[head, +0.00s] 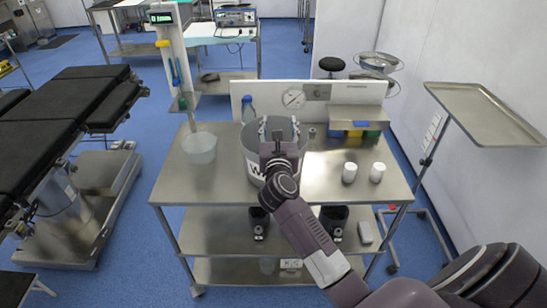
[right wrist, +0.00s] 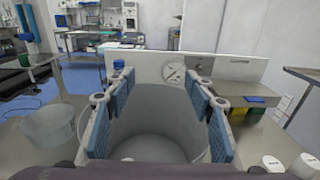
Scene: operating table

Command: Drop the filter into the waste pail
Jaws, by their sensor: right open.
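The waste pail (head: 252,160) is a grey bucket with dark lettering, standing upright on the top of the steel cart. My right gripper (head: 279,130) is over the pail's mouth. In the right wrist view its blue-padded fingers (right wrist: 160,118) are wide apart with nothing between them, and the pail's inner wall (right wrist: 160,105) shows beyond and below. A small pale shape (right wrist: 128,160) shows low inside the pail; I cannot tell whether it is the filter. No filter is clearly recognisable elsewhere. My left gripper is not in view.
A translucent tub (head: 200,149) stands left of the pail. Two white capped jars (head: 349,172) (head: 377,172) stand at the right. A back panel with a gauge (head: 293,98), a blue-capped bottle (head: 248,108) and coloured bins (head: 357,130) line the cart's rear.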

